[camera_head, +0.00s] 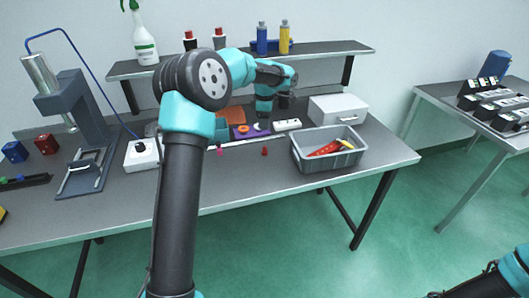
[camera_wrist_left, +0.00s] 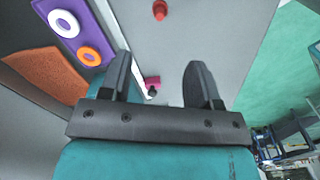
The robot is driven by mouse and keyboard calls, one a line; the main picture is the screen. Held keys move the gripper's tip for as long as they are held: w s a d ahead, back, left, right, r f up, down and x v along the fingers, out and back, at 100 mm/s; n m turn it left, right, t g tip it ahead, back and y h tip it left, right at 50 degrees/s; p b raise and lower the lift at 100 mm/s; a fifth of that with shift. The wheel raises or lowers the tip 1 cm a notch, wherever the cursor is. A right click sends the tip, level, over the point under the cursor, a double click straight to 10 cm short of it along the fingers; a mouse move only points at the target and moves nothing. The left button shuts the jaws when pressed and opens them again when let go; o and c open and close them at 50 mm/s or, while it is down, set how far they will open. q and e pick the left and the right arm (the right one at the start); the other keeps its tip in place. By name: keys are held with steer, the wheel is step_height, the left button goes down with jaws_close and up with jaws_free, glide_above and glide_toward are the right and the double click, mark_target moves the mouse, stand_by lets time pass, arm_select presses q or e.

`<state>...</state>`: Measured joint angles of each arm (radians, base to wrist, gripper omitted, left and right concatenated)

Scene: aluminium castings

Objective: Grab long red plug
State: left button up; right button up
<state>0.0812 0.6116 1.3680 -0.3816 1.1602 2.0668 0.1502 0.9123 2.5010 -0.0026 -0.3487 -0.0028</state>
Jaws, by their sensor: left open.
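A small red plug (camera_head: 265,152) stands near the front edge of the bench in the head view. A red plug (camera_wrist_left: 160,10) also shows at the top of the left wrist view, beyond my fingertips. A magenta plug (camera_head: 220,150) is to its left, and a magenta piece (camera_wrist_left: 152,82) shows between my fingers in the wrist view, not gripped. My left gripper (camera_wrist_left: 158,62) is open and empty. Only part of my right arm shows at the lower right.
A purple board (camera_head: 240,133) with ring shapes lies behind the plugs, beside an orange-brown pad (camera_wrist_left: 45,75). A white power strip (camera_head: 287,125) is to the right. A grey bin (camera_head: 315,166) holds red and yellow items. A white box (camera_head: 338,109) stands behind it.

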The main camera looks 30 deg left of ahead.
mark_target(264, 148)
arm_select(q)
step_height(264, 148, down, 9)
steer(key=shift+r, duration=0.15)
stand_by(0.4)
steer(key=shift+f, duration=2.6)
jaws_close()
